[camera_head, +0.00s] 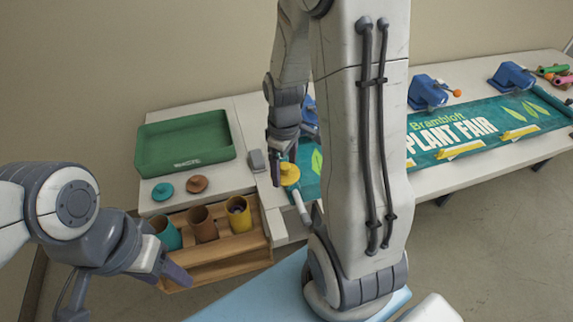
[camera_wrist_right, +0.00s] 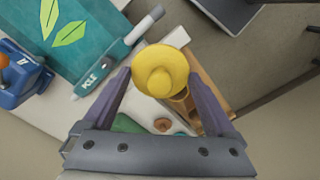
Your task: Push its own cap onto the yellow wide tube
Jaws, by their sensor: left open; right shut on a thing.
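The yellow cap (camera_head: 289,173) is a round disc with a raised knob. My right gripper (camera_head: 283,152) is shut on it and holds it to the right of the wooden rack; the cap also sits between the fingers in the right wrist view (camera_wrist_right: 160,69). The yellow wide tube (camera_head: 240,222) stands upright in the rack's right-hand place, its top uncapped and something dark inside. The cap is apart from the tube, above and to its right in the head view. My left gripper (camera_head: 172,268) is open and empty by the rack's front left.
A teal tube (camera_head: 166,234) and a brown tube (camera_head: 203,228) share the wooden rack (camera_head: 235,250). A teal cap (camera_head: 162,191) and a brown cap (camera_head: 197,184) lie behind it, before a green tray (camera_head: 150,160). A banner with blue clamps (camera_head: 428,92) lies on the right.

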